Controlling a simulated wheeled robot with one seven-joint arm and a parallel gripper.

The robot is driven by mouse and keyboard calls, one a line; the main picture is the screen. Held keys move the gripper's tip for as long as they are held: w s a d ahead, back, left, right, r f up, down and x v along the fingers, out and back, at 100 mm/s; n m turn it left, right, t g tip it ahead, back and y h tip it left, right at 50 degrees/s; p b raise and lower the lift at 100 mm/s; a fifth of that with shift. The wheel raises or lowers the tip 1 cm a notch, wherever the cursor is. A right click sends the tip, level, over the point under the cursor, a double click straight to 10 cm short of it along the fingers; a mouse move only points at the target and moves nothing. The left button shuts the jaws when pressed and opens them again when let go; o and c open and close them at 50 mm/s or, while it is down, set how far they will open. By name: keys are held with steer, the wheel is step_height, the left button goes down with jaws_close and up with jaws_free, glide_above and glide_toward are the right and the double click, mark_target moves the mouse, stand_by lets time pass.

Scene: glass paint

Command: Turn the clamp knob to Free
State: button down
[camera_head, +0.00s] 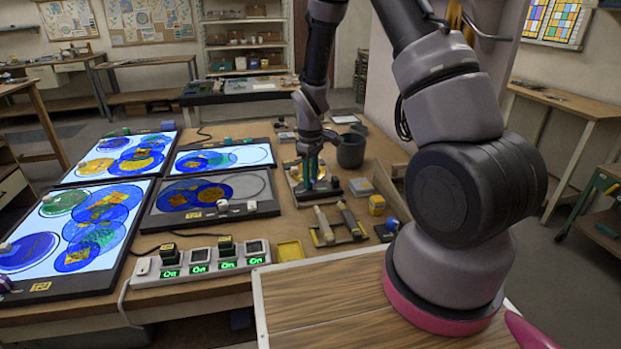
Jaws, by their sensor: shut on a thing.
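My gripper (309,178) points down over a small clamp fixture (318,191) on the wooden bench, right of the light panels. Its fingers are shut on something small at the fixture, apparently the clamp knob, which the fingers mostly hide. The knob's markings and the Free position are too small to read. A small dark round part (335,181) shows at the fixture's right side.
A dark grey cup (350,150) stands behind the fixture to the right. Lit panels (78,230) with coloured glass discs fill the left. A power strip (200,262) shows several "On" labels.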

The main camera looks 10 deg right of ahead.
steer(key=m, duration=0.4)
steer(key=shift+m, duration=0.3)
steer(key=m, duration=0.3)
steer(key=shift+m, duration=0.3)
steer(key=m, duration=0.4)
steer(key=shift+a, duration=0.1)
steer(key=shift+m, duration=2)
steer(key=c, duration=0.5)
jaws_free()
